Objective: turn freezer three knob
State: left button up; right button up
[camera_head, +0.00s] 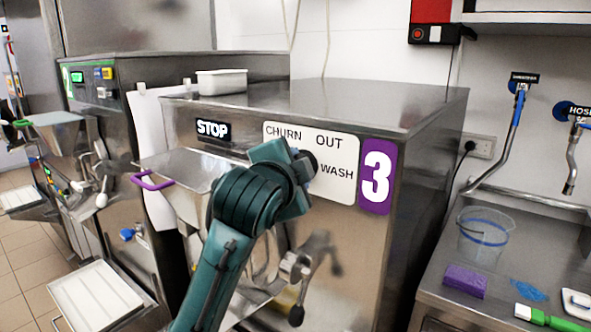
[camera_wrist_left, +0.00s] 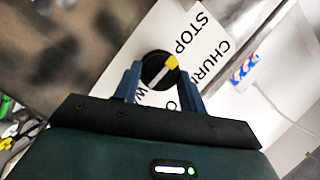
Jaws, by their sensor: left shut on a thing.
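Freezer three (camera_head: 325,250) is the steel unit with a purple "3" sign (camera_head: 376,176). The round black knob (camera_wrist_left: 158,70) has a white pointer line and a yellow end, which points to the upper right in the left wrist view, towards STOP and CHURN. My left gripper (camera_wrist_left: 160,82) is shut on the knob, one finger at each side. In the head view my left wrist covers most of the knob and part of the panel. My right gripper is not in view.
A handle lever (camera_head: 300,270) sticks out below on the freezer's front. A purple-handled hopper (camera_head: 180,170) juts out left of my arm. A white tub (camera_head: 222,83) stands on top. The right counter holds a clear bucket (camera_head: 483,240), a purple sponge (camera_head: 464,281) and a green-handled brush (camera_head: 545,319).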

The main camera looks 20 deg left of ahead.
pick_arm(q)
jog(key=shift+a+r+n, duration=0.1)
jog(key=shift+r+n, duration=0.2)
jog(key=shift+r, duration=0.05)
jog(key=o, duration=0.7)
jog(key=shift+w, duration=0.1)
jog(key=shift+o, duration=1.4)
jog(key=shift+w+f, duration=0.2)
jog(key=shift+f, duration=0.1)
jog(key=shift+s, duration=0.15)
jog(key=s+r+b, duration=0.2)
jog(key=s, duration=1)
jog(key=shift+s+r, duration=0.3)
jog(key=shift+s, duration=0.05)
